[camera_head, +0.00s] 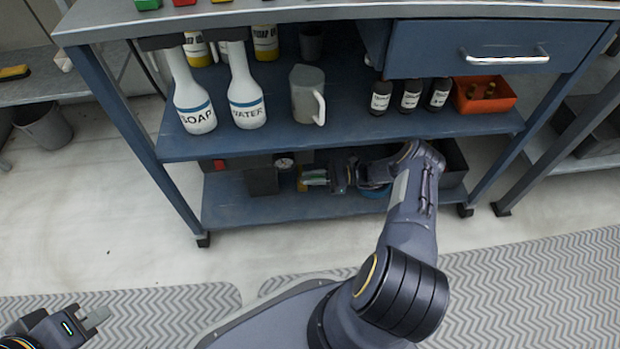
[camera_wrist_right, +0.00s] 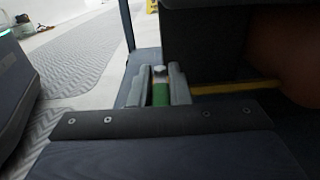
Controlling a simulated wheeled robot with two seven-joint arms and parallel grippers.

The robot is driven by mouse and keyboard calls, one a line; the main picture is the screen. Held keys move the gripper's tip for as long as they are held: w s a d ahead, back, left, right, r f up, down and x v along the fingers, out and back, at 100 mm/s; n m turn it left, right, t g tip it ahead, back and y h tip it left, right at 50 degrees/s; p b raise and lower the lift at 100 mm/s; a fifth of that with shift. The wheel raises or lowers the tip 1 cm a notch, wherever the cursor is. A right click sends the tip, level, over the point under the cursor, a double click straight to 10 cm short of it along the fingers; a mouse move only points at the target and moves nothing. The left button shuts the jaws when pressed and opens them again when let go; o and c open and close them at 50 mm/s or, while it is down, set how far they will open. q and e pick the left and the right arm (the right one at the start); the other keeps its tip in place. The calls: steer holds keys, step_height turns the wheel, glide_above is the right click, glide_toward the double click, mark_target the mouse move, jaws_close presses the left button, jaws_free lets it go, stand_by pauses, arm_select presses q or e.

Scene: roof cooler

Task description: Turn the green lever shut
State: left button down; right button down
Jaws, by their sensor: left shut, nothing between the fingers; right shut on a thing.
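The green lever (camera_wrist_right: 160,95) shows in the right wrist view between the two fingers of my right gripper (camera_wrist_right: 160,75). The fingers are shut on it, and a pale rounded piece shows just beyond the green. In the head view, my right gripper (camera_head: 330,179) is at the lower shelf, with a bit of green and yellow at its fingertips; the lever's angle is hard to tell there. My left gripper (camera_head: 92,319) is shut and empty over the floor mat at the lower left, far from the cart.
The blue cart's lower shelf (camera_head: 235,212) holds dark boxes and a small gauge (camera_head: 284,163). The shelf above carries white bottles (camera_head: 246,95), a jug (camera_head: 305,95), dark bottles and an orange bin (camera_head: 484,105). A yellow rod (camera_wrist_right: 235,88) runs right of the lever.

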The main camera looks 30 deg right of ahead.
steer(key=c, duration=1.4)
jaws_free()
steer(key=shift+o, duration=0.2)
steer(key=shift+v, duration=3.95)
steer(key=shift+s+a, duration=0.1)
steer(key=shift+s, duration=0.05)
